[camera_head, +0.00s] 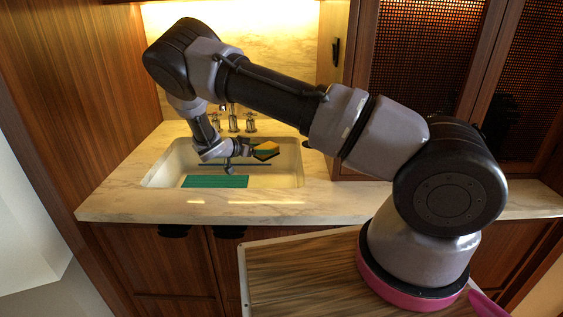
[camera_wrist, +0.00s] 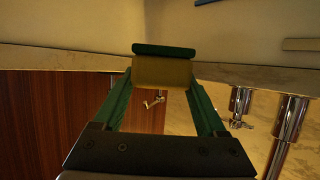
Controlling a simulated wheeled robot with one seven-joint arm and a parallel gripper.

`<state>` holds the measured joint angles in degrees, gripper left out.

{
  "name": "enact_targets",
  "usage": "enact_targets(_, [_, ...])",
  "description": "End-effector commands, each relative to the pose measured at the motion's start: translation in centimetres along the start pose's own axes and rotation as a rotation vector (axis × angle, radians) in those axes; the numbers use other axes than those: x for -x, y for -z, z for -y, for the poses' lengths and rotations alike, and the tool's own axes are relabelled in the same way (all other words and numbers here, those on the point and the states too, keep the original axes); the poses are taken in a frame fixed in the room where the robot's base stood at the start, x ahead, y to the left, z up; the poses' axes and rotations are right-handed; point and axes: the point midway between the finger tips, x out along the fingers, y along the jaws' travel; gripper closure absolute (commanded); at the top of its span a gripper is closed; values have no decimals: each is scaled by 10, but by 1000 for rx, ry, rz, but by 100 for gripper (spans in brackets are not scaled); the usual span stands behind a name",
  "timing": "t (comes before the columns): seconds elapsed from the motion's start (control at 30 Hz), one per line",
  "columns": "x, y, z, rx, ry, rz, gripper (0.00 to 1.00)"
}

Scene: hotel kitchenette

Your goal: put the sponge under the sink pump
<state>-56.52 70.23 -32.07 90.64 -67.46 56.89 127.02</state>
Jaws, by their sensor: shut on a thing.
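The sponge (camera_wrist: 163,72) is a yellowish block with a dark green layer, held between my gripper's (camera_wrist: 162,84) two green fingers. In the head view the sponge (camera_head: 269,147) shows as a small yellow piece at my gripper (camera_head: 262,151), above the right part of the sink (camera_head: 297,170). My gripper is shut on the sponge, which looks clear of any surface. Chrome fixtures (camera_head: 233,122) stand behind the basin; which one is the pump I cannot tell. Chrome posts also show at the right of the wrist view (camera_wrist: 289,118). My arm hides part of the sink's back left.
A teal rectangle (camera_head: 215,181) lies at the basin's front, with a thin dark bar (camera_head: 257,164) behind it. The marble counter (camera_head: 340,200) is clear in front. A wood wall (camera_head: 90,100) bounds the left, and cabinets with mesh doors (camera_head: 425,60) stand at the right.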

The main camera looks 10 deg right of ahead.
Motion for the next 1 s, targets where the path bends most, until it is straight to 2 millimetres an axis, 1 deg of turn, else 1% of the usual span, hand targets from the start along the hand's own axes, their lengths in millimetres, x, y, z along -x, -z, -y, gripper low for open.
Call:
enact_targets(0.03, [-13, 6, -5, 0, -5, -1, 87])
enact_targets(0.1, [-28, 12, -10, 0, -4, 0, 87])
enact_targets(0.3, [-66, 28, -22, -1, -3, -1, 87])
enact_targets(0.37, [-73, 29, -24, 2, -2, 0, 87])
enact_targets(0.4, [-75, 19, -23, 4, 0, 0, 87])
enact_targets(0.5, [-79, 7, -23, 2, 0, 0, 87])
enact_targets(0.67, [-82, -2, -22, 0, 1, 0, 87])
enact_targets(0.77, [-86, -11, -23, 1, 0, 0, 87])
enact_targets(0.9, [-94, -31, -23, 2, 0, -1, 87])
enact_targets(1.0, [-100, -34, -24, -1, -1, -1, 87])
